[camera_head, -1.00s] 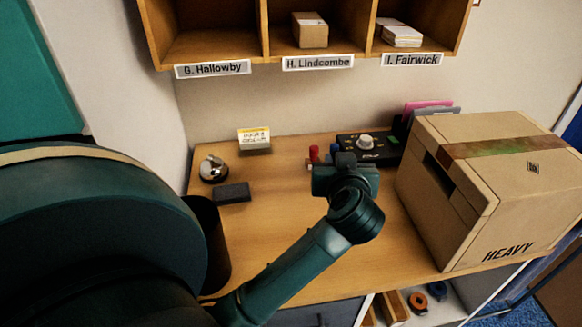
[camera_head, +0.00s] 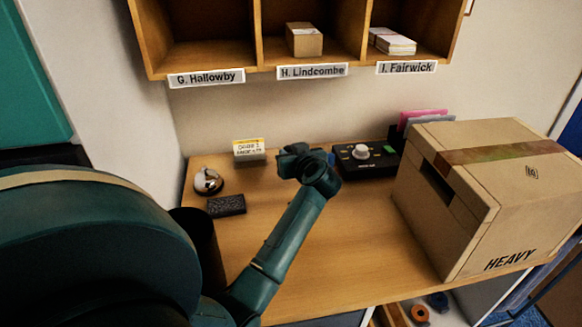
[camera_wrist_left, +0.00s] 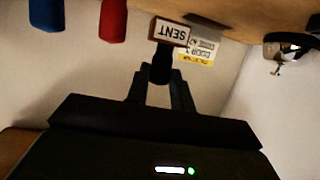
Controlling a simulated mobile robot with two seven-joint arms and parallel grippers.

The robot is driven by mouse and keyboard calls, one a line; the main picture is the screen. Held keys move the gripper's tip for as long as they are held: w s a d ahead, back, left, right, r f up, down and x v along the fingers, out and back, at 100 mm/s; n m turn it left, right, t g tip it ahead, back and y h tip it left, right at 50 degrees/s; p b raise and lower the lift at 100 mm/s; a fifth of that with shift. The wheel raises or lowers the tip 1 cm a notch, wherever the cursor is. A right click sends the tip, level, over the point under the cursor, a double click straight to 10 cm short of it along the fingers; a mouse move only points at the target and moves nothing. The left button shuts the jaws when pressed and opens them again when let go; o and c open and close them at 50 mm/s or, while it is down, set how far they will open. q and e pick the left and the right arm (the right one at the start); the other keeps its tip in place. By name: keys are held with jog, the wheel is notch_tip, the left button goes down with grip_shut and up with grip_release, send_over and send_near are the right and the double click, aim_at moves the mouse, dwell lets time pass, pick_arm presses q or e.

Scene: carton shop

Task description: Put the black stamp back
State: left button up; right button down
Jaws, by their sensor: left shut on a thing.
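The black stamp (camera_wrist_left: 161,68) is in the left wrist view, its dark handle between my gripper's fingers and its "SENT" plate (camera_wrist_left: 171,31) towards the table. My left gripper (camera_wrist_left: 160,88) is shut on it. In the head view my left gripper (camera_head: 294,158) is over the back of the desk, right of the small sign; it hides the stamp there. A red stamp (camera_wrist_left: 113,20) and a blue stamp (camera_wrist_left: 46,14) stand beside it in the wrist view. I cannot tell whether the black stamp touches the desk. My right gripper is not in view.
A dial box (camera_head: 368,164) stands right of the gripper, and a large "HEAVY" carton (camera_head: 480,205) fills the desk's right. A bell (camera_head: 208,181), a dark pad (camera_head: 226,205) and a yellow-topped sign (camera_head: 249,151) are at left. The desk's middle (camera_head: 350,225) is clear.

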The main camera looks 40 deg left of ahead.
pick_arm(q)
notch_tip(320, 180, down, 4)
jog(key=shift+r, duration=0.2)
jog(key=o, duration=0.8)
jog(key=shift+f, duration=0.15)
